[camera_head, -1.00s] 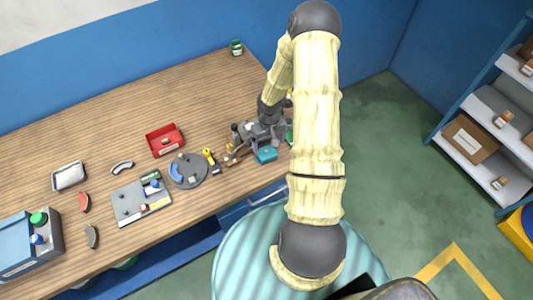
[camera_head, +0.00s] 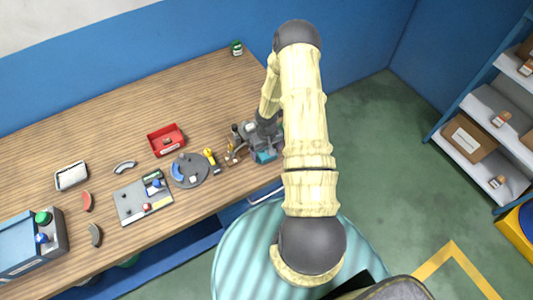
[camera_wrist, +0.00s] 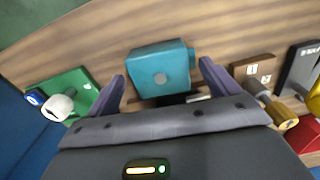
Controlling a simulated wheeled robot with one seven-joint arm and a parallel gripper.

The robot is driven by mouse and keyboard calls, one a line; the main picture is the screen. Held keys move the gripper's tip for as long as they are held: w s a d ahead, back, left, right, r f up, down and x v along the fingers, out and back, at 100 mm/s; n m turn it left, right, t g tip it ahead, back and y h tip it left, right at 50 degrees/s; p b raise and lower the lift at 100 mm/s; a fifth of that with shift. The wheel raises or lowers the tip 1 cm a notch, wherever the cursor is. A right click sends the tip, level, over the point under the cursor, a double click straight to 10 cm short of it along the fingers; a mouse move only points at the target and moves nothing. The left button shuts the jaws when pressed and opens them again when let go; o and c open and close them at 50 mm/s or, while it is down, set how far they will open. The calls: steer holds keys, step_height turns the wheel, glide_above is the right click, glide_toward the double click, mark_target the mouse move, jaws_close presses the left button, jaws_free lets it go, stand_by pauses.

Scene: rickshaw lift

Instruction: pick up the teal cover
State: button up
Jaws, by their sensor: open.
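The teal cover (camera_wrist: 160,68) is a small box-like piece with a grey round spot, seen in the wrist view between and just beyond the two fingers. In the head view a bit of the teal cover (camera_head: 265,156) shows near the right part of the wooden table's front edge, partly hidden by my gripper and arm. My gripper (camera_wrist: 163,85) is open, its purple-grey fingers to either side of the cover in the picture. Whether they touch it, I cannot tell. A dark part under the cover is mostly hidden by the gripper.
In the wrist view a green piece with a white knob (camera_wrist: 62,105) lies left of the cover, and a wooden block with a brass cylinder (camera_wrist: 262,85) lies right. In the head view a red tray (camera_head: 166,140) and a grey disc (camera_head: 197,178) lie left on the table.

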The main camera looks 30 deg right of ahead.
mark_target(266, 152)
steer(key=shift+c, duration=0.5)
steer(key=c, duration=1)
steer(key=shift+w+r, duration=0.15)
steer(key=shift+r, duration=0.35)
step_height(266, 152, up, 9)
steer(key=shift+r+b, duration=0.1)
steer(key=shift+b, duration=0.9)
